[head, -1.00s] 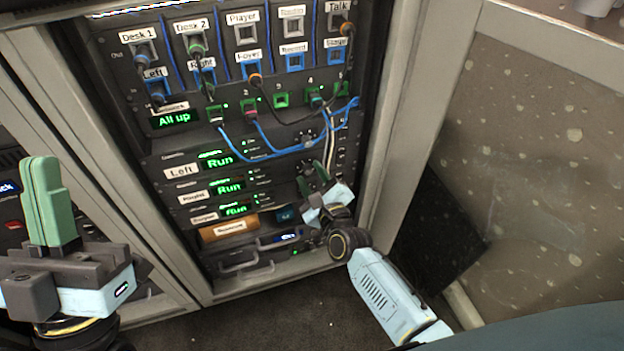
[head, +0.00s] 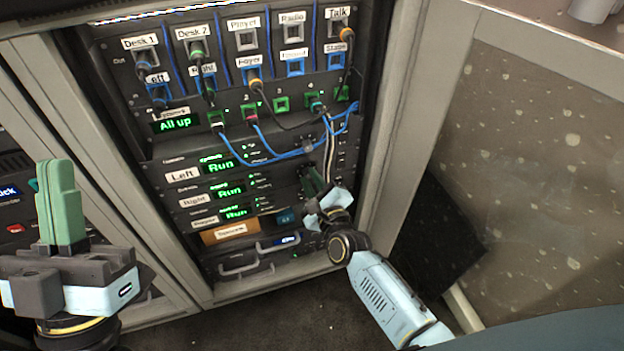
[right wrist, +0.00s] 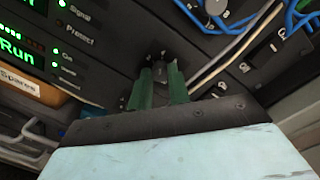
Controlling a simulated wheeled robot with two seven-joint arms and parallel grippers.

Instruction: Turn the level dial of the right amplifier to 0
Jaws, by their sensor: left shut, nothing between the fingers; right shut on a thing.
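The right amplifier is the middle of three similar units in the rack, with a white "Right" label (head: 193,201) and a green "Run" display (head: 229,193). Its level dial (right wrist: 159,72) is a small dark knob at the unit's right side. My right gripper (head: 312,180) is at that dial, its green fingers shut on the knob from both sides. It also shows in the right wrist view (right wrist: 160,88). The fingers hide most of the dial, and I cannot read its scale. My left gripper (head: 60,205) is shut and empty, pointing up at the far left, away from the rack.
The left amplifier (head: 182,175) sits just above, with its own dial (head: 308,147). Blue patch cables (head: 270,155) and pale cables (right wrist: 225,65) hang close to my right gripper. An orange box (head: 229,233) and metal handles (head: 245,267) are below.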

